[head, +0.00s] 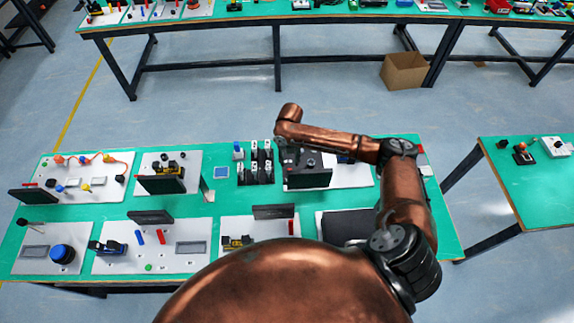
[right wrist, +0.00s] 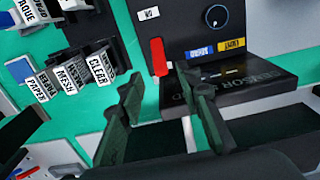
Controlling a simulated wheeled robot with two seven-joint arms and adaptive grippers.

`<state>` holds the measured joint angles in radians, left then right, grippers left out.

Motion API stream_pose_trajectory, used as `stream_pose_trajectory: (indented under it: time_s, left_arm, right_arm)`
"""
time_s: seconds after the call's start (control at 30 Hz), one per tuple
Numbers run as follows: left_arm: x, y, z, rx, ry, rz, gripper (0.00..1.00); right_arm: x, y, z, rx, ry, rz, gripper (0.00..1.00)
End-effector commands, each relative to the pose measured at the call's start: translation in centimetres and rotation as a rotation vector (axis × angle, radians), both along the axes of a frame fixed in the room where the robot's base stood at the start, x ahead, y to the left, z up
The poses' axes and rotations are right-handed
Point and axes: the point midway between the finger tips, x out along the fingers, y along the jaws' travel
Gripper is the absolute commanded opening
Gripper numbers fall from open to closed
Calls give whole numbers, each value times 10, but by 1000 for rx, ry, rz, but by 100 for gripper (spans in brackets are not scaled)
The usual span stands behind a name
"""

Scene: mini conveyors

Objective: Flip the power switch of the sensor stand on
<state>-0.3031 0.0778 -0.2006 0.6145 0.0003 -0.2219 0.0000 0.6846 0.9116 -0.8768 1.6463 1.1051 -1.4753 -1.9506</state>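The sensor stand is a black unit with a dark front plate (head: 308,179) on the right part of the near green table. In the right wrist view its lettered black plate (right wrist: 255,92) is partly hidden by my gripper. A red switch-like piece (right wrist: 158,57) sits on it, left of a round knob (right wrist: 215,16) and blue and yellow labels. My right gripper (right wrist: 158,80) is open, its two dark fingers apart just below the red piece, with nothing seen between them. In the head view it is mostly hidden under my copper forearm. My left gripper is not in view.
Labelled blocks in a black rack (right wrist: 90,72) stand close left of the gripper. Several white-based device panels (head: 68,190) fill the near table (head: 210,208). Another bench is at the back, with a cardboard box (head: 405,70) below it. A side table (head: 535,190) stands right.

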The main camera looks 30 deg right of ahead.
Motion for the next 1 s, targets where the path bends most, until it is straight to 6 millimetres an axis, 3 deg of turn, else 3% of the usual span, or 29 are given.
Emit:
stream_pose_trajectory:
  time_s: [0.2, 0.4, 0.77, 1.0]
  left_arm:
    - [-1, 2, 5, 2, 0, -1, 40]
    - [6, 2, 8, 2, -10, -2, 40]
    - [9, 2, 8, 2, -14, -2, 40]
    - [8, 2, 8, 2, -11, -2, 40]
  right_arm:
    - [-1, 0, -35, 0, 2, -2, 32]
    - [-1, 0, -57, 0, 0, -3, 32]
    - [-1, 0, -62, 0, -1, -2, 32]
    - [-1, 0, -62, 0, -1, -2, 15]
